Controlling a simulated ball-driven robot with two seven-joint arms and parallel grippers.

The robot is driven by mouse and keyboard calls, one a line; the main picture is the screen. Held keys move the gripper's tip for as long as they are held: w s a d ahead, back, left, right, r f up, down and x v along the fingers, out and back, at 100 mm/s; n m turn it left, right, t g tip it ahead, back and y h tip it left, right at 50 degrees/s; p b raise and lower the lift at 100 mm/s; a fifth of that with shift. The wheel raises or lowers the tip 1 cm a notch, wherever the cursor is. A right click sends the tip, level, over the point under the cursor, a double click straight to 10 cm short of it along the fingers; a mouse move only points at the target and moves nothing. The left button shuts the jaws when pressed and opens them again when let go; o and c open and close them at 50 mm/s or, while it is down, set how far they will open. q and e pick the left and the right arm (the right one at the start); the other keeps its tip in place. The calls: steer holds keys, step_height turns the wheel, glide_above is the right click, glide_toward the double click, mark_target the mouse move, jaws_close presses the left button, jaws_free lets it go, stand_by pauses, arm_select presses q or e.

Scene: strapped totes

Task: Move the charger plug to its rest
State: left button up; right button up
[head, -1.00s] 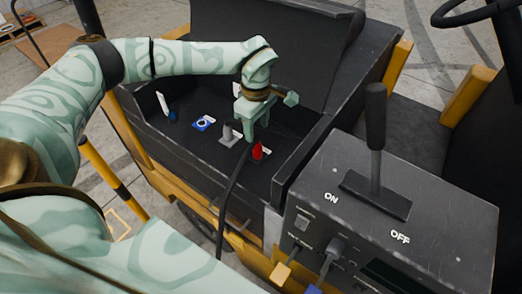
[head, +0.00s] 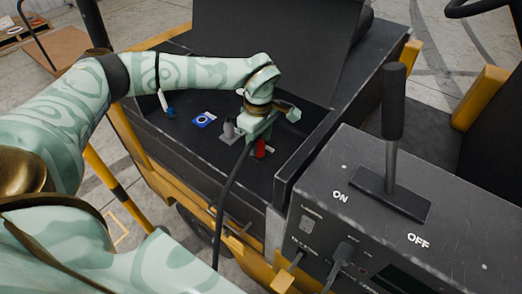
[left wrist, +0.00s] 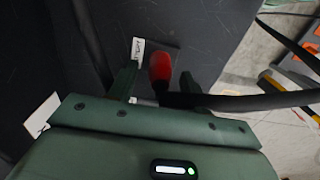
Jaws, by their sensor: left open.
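A red piece (head: 260,148), apparently the charger plug, stands in the black open tray of the cart, with a white label beside it. It also shows in the left wrist view (left wrist: 160,68). A black cable (head: 231,185) runs from beside it over the tray edge and down. My left gripper (head: 257,138) is low over it; in the left wrist view its open fingers (left wrist: 157,84) stand on either side of the red piece. Whether they touch it I cannot tell. A grey post on a plate (head: 229,132) stands just left of the gripper; I cannot tell whether it is the rest. My right gripper is out of view.
A blue square with a white ring (head: 203,120) and a blue piece with a white label (head: 169,112) lie further left in the tray. A black box with an ON/OFF lever (head: 393,110) stands at right. A raised black lid (head: 275,45) is behind.

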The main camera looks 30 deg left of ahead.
arm_select(q)
steer(key=shift+f, duration=1.15)
steer(key=shift+r+p, duration=0.1)
steer(key=shift+p, duration=0.3)
stand_by(0.4)
jaws_close()
steer(key=shift+r+p, duration=2.95)
steer(key=shift+r, duration=0.05)
